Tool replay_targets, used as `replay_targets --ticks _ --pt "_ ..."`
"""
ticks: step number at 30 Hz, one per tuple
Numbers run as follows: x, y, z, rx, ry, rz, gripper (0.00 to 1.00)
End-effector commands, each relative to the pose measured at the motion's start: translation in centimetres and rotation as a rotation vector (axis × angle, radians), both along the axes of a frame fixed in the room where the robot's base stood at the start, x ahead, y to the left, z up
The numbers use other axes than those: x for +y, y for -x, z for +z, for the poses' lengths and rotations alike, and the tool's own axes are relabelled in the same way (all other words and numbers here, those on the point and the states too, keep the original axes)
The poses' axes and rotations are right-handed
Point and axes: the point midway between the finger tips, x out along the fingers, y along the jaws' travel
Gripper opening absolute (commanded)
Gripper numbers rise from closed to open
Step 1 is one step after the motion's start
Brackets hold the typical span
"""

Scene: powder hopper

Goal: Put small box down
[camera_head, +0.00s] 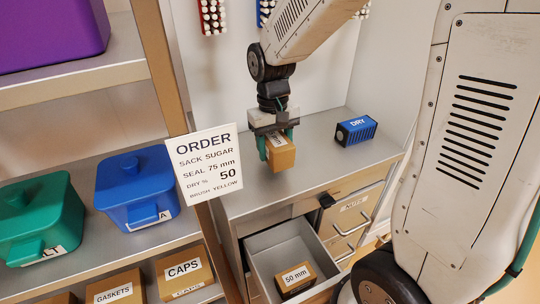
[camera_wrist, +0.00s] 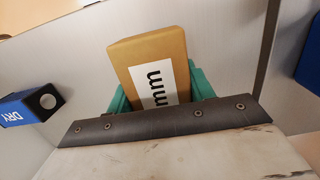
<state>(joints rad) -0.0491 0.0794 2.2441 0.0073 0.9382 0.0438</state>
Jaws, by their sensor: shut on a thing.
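The small box (camera_head: 281,155) is a brown cardboard block with a white label. My gripper (camera_head: 277,146) is shut on it, a green finger on each side, and holds it over the grey counter top (camera_head: 314,151). I cannot tell whether its underside touches the counter. In the wrist view the small box (camera_wrist: 152,70) is tilted between the green fingers (camera_wrist: 160,95), and its label shows "mm"; the rest of the label is hidden by the gripper.
A blue "DRY" block (camera_head: 356,130) stands on the counter to the right of the box. Below, an open drawer (camera_head: 262,250) holds a "50 mm" box (camera_head: 296,279). An order sign (camera_head: 205,163) stands at the left. The counter between box and DRY block is clear.

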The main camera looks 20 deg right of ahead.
Motion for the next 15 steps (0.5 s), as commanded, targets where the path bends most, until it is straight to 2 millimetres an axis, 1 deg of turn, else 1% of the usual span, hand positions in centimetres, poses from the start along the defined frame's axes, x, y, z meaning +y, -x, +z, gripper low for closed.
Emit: replay_targets --ticks 5,6,10,12,15 --pt "0.9 -1.2 -0.4 0.002 0.0 0.001 0.27" --pt "0.8 -1.0 -1.2 0.006 0.0 0.0 0.27" --pt "0.8 -1.0 -3.2 0.004 0.0 -0.001 0.27" --pt "0.8 -1.0 -3.7 0.003 0.0 -0.001 0.27" --pt "0.8 -1.1 -3.7 0.0 0.0 -0.001 0.27"
